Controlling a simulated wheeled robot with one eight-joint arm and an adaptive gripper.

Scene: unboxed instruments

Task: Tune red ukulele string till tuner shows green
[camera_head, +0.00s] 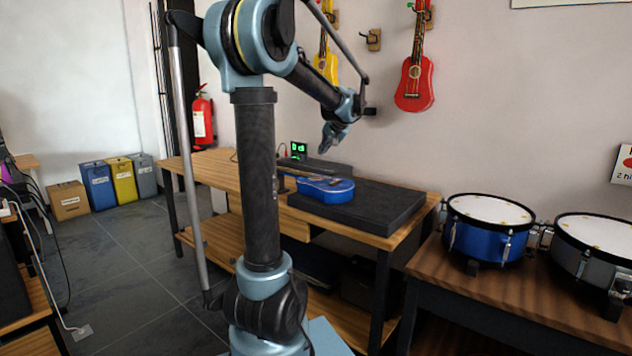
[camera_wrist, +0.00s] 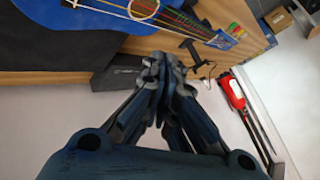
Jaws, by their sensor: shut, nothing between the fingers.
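A blue ukulele (camera_head: 325,189) lies on a dark mat on the wooden bench in the head view. In the wrist view the ukulele body (camera_wrist: 85,15) is at top left, and its neck (camera_wrist: 185,20) runs right to the headstock (camera_wrist: 230,37). My gripper (camera_head: 326,148) is shut and empty, above and apart from the ukulele. It also shows in the wrist view (camera_wrist: 163,65).
A red ukulele (camera_head: 415,82) and a yellow ukulele (camera_head: 326,62) hang on the wall. Drums (camera_head: 489,232) stand on a table at right. The dark mat (camera_head: 375,208) has bare room on its right. A black support (camera_wrist: 192,50) stands beside the neck.

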